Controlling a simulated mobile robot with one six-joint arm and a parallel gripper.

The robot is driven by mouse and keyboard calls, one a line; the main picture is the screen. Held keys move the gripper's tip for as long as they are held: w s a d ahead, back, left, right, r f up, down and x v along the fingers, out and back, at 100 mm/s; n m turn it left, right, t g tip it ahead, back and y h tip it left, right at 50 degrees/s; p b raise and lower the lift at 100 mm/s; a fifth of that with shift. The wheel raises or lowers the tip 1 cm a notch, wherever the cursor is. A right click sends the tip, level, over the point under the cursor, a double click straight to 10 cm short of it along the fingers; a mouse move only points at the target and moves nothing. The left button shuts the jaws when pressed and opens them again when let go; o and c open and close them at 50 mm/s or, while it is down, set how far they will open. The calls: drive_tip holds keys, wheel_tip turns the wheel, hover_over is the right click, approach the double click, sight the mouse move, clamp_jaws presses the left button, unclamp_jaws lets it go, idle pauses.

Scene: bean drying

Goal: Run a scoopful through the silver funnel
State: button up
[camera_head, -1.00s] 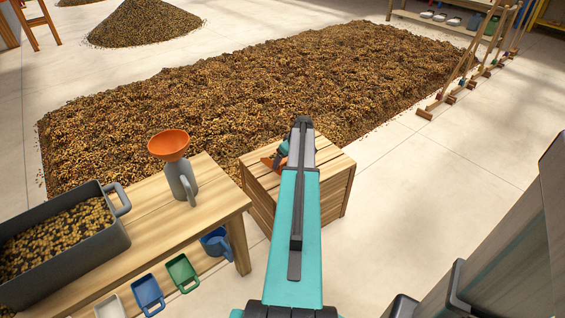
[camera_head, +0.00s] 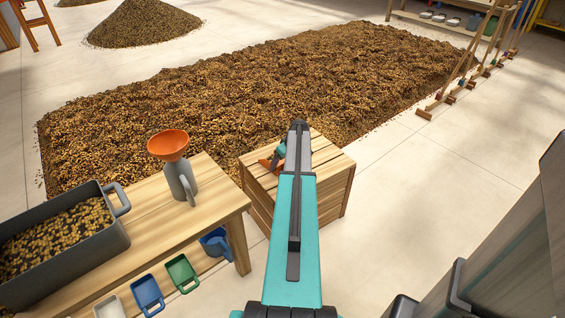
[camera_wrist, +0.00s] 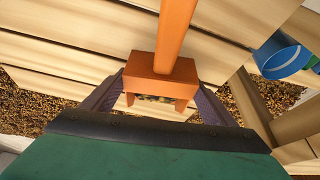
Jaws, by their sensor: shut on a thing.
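My gripper (camera_wrist: 160,92) is shut on an orange tool (camera_wrist: 163,84), with a dark finger on each side of its blocky part. A straight orange handle runs up out of the wrist view. Some bean-coloured bits show in the gap under the block; I cannot tell whether they are in the tool. In the head view the orange tool (camera_head: 267,163) shows at the arm's end, over the wooden crate (camera_head: 330,172). The funnel I see is orange (camera_head: 168,144), set in the mouth of a grey jug (camera_head: 181,183) on the bench. No silver funnel is visible.
A grey bin of beans (camera_head: 122,243) stands on the wooden bench (camera_head: 215,207), left of the jug. Blue (camera_head: 147,293) and green (camera_head: 181,271) scoops and a blue jug (camera_head: 216,243) sit lower down. A wide bean bed (camera_head: 250,90) lies behind.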

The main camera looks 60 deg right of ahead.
drive_tip(key=shift+f, duration=0.1)
drive_tip(key=o, duration=1.1)
drive_tip(key=shift+o, duration=0.2)
drive_tip(key=shift+f, duration=0.1)
drive_tip(key=shift+f, duration=0.15)
drive_tip(key=p+v, duration=0.1)
drive_tip(key=v, duration=1.3)
drive_tip(key=shift+w+d, duration=0.15)
drive_tip(key=shift+w, duration=0.15)
